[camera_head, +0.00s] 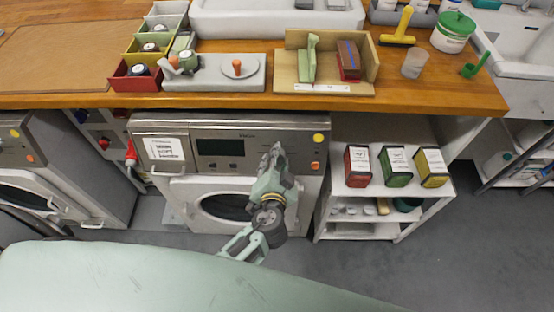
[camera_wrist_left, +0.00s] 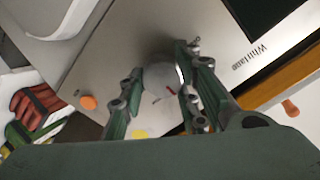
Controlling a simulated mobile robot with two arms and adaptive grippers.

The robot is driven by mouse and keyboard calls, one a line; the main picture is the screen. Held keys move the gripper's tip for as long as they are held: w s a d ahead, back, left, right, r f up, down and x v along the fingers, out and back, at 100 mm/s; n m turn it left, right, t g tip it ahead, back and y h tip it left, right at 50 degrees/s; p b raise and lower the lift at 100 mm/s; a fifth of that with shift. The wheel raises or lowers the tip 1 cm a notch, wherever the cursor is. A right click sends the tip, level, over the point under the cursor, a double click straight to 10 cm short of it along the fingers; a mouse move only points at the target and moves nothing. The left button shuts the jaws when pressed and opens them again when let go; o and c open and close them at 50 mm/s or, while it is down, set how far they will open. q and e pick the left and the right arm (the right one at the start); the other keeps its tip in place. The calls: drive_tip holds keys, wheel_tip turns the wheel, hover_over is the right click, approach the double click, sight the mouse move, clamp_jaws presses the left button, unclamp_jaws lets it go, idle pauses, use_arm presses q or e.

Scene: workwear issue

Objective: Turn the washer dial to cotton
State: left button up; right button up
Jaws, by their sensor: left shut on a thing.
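The washer (camera_head: 255,135) stands under the wooden counter, with a silver control panel, a dark display and a round door. My left gripper (camera_head: 277,152) reaches up to the right part of the panel. In the left wrist view, the round pale dial (camera_wrist_left: 160,76) sits between the two fingers of my left gripper (camera_wrist_left: 157,82), which is shut on it. A red mark shows on the dial, but no programme label is readable. In the head view the gripper hides the dial. My right gripper is not in view.
An orange button (camera_head: 315,165) and a yellow round spot (camera_head: 318,138) are on the panel right of the gripper. A white shelf (camera_head: 345,190) with red, green and yellow tins stands right of the washer. The counter (camera_head: 440,95) overhangs above.

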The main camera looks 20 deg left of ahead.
use_arm(q)
drive_tip(key=m, duration=0.3)
drive_tip(key=m+p, duration=0.1)
drive_tip(key=shift+s+d+f+m, duration=0.2)
drive_tip(key=shift+d+m, duration=0.1)
drive_tip(key=shift+m, duration=0.1)
drive_tip(key=shift+s+a+f+m+p, duration=0.1)
drive_tip(key=shift+m+p, duration=0.15)
drive_tip(key=shift+m, duration=0.4)
drive_tip(key=shift+f+m+p, duration=0.1)
drive_tip(key=shift+m+p, duration=0.1)
drive_tip(key=shift+m, duration=0.45)
drive_tip(key=shift+g, duration=0.3)
drive_tip(key=o, duration=0.9)
drive_tip(key=shift+o, duration=0.8)
drive_tip(key=shift+r, duration=0.25)
drive_tip(key=v, duration=1.1)
drive_tip(key=shift+s, duration=0.35)
